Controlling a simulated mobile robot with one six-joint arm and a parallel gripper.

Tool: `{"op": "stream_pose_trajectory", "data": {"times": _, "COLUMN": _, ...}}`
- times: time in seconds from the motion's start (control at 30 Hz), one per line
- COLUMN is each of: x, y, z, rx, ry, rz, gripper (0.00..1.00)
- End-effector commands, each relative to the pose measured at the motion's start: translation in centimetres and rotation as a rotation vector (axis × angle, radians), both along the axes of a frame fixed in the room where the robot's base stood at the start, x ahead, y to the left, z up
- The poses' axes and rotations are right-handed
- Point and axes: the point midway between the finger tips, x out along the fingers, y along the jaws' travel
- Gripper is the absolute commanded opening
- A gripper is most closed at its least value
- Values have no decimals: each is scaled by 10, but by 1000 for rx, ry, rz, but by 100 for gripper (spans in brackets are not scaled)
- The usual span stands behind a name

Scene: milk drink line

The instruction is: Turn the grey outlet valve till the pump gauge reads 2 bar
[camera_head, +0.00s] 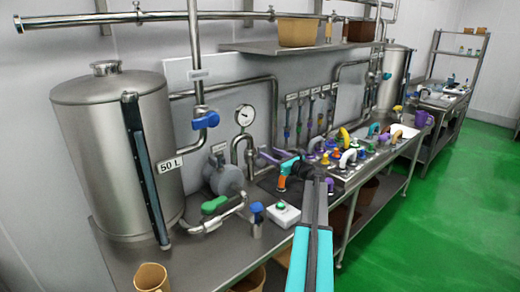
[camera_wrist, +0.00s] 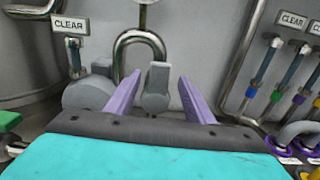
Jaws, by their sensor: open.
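The grey outlet valve handle (camera_wrist: 156,82) stands upright in the wrist view, in front of the bent steel pipe. My gripper (camera_wrist: 160,92) is open, with one purple finger on each side of the handle and visible gaps between. In the head view my gripper (camera_head: 269,156) is beside the pipe below the gauge, and the fingers and wrist largely hide the valve. The round white pump gauge (camera_head: 245,115) faces the camera on top of the pipe; its needle is too small to read. The grey pump (camera_head: 225,178) sits left of the valve.
A steel tank marked 50 L (camera_head: 115,150) stands left. Several coloured-collar fittings (camera_head: 348,157) crowd the right side.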

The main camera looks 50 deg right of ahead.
Motion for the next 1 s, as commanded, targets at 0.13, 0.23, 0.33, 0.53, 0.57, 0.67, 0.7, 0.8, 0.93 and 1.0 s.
{"op": "stream_pose_trajectory", "data": {"times": 0.13, "x": 22, "y": -3, "z": 2, "rx": 0, "ry": 0, "rz": 1, "gripper": 48}}
{"op": "stream_pose_trajectory", "data": {"times": 0.23, "x": 35, "y": -3, "z": 2, "rx": 1, "ry": 0, "rz": 1, "gripper": 48}}
{"op": "stream_pose_trajectory", "data": {"times": 0.33, "x": 46, "y": -4, "z": 2, "rx": 1, "ry": -1, "rz": 1, "gripper": 48}}
{"op": "stream_pose_trajectory", "data": {"times": 0.53, "x": 61, "y": -5, "z": 1, "rx": 0, "ry": 0, "rz": 0, "gripper": 48}}
{"op": "stream_pose_trajectory", "data": {"times": 0.57, "x": 62, "y": -5, "z": 1, "rx": 0, "ry": 0, "rz": 0, "gripper": 48}}
{"op": "stream_pose_trajectory", "data": {"times": 0.67, "x": 65, "y": -5, "z": 0, "rx": 0, "ry": 0, "rz": 0, "gripper": 48}}
{"op": "stream_pose_trajectory", "data": {"times": 0.7, "x": 65, "y": -5, "z": 0, "rx": 0, "ry": 0, "rz": -1, "gripper": 48}}
{"op": "stream_pose_trajectory", "data": {"times": 0.8, "x": 65, "y": -5, "z": 0, "rx": 0, "ry": 0, "rz": -1, "gripper": 48}}
{"op": "stream_pose_trajectory", "data": {"times": 0.93, "x": 65, "y": -5, "z": 0, "rx": 0, "ry": 0, "rz": -1, "gripper": 48}}
{"op": "stream_pose_trajectory", "data": {"times": 1.0, "x": 65, "y": -5, "z": 0, "rx": 0, "ry": 0, "rz": -1, "gripper": 42}}
